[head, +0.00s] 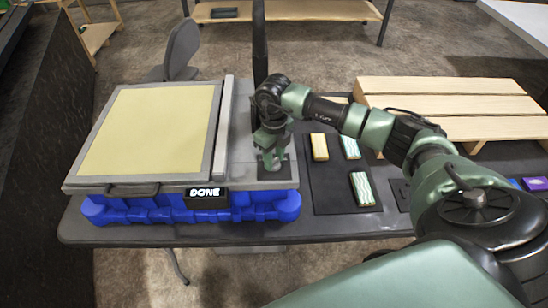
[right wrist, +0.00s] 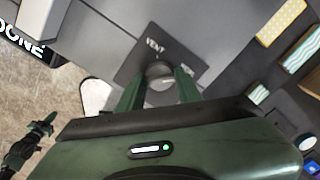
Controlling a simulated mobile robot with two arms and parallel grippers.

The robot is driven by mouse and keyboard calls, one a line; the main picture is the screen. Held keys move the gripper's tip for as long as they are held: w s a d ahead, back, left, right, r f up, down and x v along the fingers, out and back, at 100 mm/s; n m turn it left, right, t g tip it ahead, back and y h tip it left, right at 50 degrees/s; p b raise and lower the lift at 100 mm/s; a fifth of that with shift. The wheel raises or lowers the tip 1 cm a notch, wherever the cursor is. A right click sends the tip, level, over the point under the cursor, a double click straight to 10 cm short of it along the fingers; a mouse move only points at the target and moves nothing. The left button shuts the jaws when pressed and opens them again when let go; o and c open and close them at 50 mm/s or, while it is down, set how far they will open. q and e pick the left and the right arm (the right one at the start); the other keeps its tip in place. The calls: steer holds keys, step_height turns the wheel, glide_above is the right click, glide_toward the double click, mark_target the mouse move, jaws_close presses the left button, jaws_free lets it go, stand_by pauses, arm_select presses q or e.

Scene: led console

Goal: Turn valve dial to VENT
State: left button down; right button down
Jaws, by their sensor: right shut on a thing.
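The valve dial (right wrist: 158,72) is a round grey knob on a dark square plate. The plate carries the label VENT (right wrist: 155,46); a second label to the right is partly hidden by a finger. My right gripper (right wrist: 159,88) is shut on the dial, one green finger on each side. In the head view my right gripper (head: 269,160) comes down over the plate at the console's right part and hides the dial. The dial's pointer direction is hard to tell. A dark gripper at the lower left of the right wrist view, seemingly my left one (right wrist: 46,124), is small and unclear.
The console (head: 225,140) has a large yellow panel (head: 150,130), a DONE sign (head: 207,197) and a blue base (head: 265,207). Several small blocks lie on a dark mat (head: 330,190) to the right. A slatted wooden pallet (head: 450,105) stands behind my right arm.

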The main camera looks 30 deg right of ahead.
steer(key=shift+f+n+b, duration=0.1)
steer(key=shift+n+b, duration=0.3)
steer(key=shift+b, duration=0.1)
steer(key=n+b, duration=0.7)
steer(key=b, duration=0.1)
steer(key=shift+n, duration=0.3)
steer(key=n+b, duration=0.4)
steer(key=n, duration=0.1)
steer(key=shift+n+b, duration=1.2)
steer(key=shift+n, duration=1)
steer(key=shift+r, duration=0.2)
steer(key=c, duration=1)
jaws_free()
steer(key=shift+o, duration=0.2)
